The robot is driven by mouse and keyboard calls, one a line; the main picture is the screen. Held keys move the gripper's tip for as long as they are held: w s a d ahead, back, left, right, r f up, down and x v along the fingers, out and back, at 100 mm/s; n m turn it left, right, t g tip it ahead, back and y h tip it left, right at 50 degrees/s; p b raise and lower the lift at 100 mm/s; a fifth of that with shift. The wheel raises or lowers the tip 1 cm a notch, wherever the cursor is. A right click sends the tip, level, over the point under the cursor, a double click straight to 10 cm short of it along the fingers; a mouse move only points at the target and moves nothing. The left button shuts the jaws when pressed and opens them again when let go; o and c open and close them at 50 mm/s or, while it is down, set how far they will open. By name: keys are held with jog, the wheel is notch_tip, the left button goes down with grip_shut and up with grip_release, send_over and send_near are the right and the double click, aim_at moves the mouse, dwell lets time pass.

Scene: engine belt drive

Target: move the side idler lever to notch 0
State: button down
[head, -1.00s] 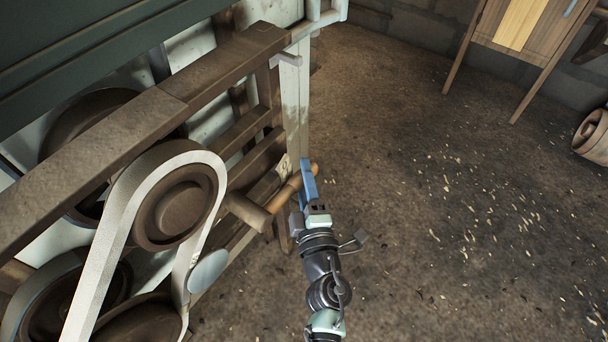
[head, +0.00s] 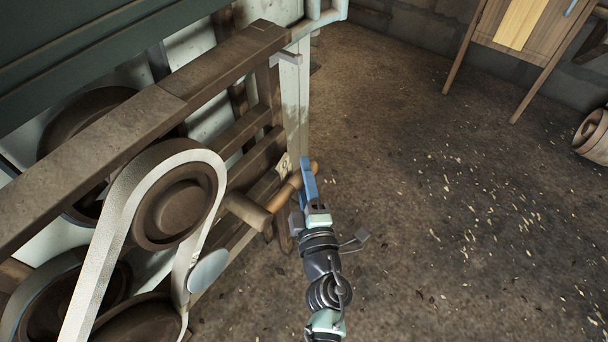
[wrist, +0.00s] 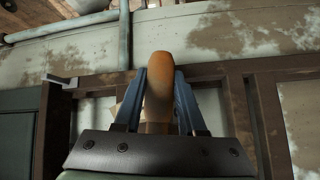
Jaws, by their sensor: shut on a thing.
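The side idler lever is a wooden handle (head: 284,194) at the side of the machine frame, sloping up to the right. In the wrist view its rounded orange-brown end (wrist: 158,82) stands between the two blue fingers. My gripper (head: 308,178) is shut on this handle near its outer end. The gripper also shows in the wrist view (wrist: 158,100). The lever's inner end is hidden behind the frame and the thick roller shaft.
A pale belt (head: 118,215) runs over a brown pulley (head: 177,205) left of my gripper. A grey disc (head: 209,271) stands below it. Wooden frame rails (head: 130,125) lie close on the left. The earth floor (head: 440,220) to the right is open.

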jog(key=r+n+t+b, duration=0.1)
jog(key=b, duration=0.2)
jog(key=shift+d, duration=0.1)
jog(key=shift+r+n+t+y+b, duration=0.4)
jog(key=shift+r+n+b, duration=0.3)
jog(key=shift+b, duration=0.35)
jog(key=shift+s+a+r+n+t+y+b, duration=0.15)
jog(key=shift+r+n+t+y+b, duration=0.25)
jog(key=shift+r+n+b, duration=0.45)
jog(key=shift+s+a+r+n+t+y+b, duration=0.15)
jog(key=shift+r+n+t+y+b, duration=0.2)
jog(key=shift+r+n+b, duration=0.5)
jog(key=shift+r, duration=0.25)
jog(key=c, duration=0.5)
grip_release()
